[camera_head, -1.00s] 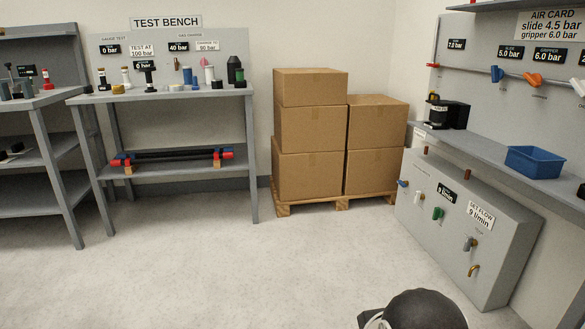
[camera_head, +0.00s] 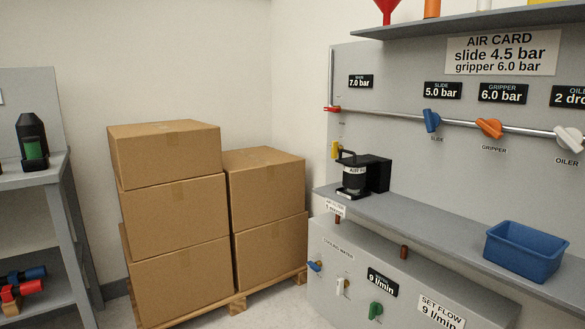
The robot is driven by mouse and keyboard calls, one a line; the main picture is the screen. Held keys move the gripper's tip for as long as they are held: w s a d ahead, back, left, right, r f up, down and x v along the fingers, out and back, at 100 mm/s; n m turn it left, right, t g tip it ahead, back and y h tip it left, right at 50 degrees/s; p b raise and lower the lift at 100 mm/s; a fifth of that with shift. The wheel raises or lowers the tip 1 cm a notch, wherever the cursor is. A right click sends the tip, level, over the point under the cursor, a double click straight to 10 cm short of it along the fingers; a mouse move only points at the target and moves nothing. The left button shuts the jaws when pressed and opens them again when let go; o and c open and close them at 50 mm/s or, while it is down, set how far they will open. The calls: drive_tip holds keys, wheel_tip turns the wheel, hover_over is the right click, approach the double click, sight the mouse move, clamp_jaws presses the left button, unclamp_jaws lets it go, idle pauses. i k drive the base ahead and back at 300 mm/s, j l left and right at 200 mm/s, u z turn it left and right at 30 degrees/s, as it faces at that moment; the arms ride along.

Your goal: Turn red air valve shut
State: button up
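A small red valve (camera_head: 332,109) sits at the left end of the silver pipe (camera_head: 383,117) on the grey wall panel, below a display reading 7.0 bar. Its handle looks roughly sideways, along the pipe, but it is small here. Further right on the pipe are a blue knob (camera_head: 431,121) labelled SLIDE, an orange knob (camera_head: 489,128) labelled GRIPPER, and a white knob (camera_head: 569,139) labelled OILER. Their displays read 5.0 bar, 6.0 bar and, partly cut off, "2 dro". My gripper is not in view.
Below the panel, a grey shelf (camera_head: 440,240) holds a black device (camera_head: 376,173) and a blue bin (camera_head: 525,250). A grey cabinet (camera_head: 330,270) with small taps stands beneath. Stacked cardboard boxes (camera_head: 180,222) on a pallet stand left of it. An upper shelf (camera_head: 460,24) overhangs the panel.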

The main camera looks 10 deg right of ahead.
sight(332, 109)
drive_tip(key=i+l, duration=0.65)
drive_tip(key=i, duration=0.15)
drive_tip(key=j+z, duration=0.1)
drive_tip(key=z, duration=0.3)
drive_tip(key=i+j+z, duration=0.1)
drive_tip(key=z, duration=0.3)
drive_tip(key=j+z, duration=0.15)
drive_tip(key=z, duration=0.2)
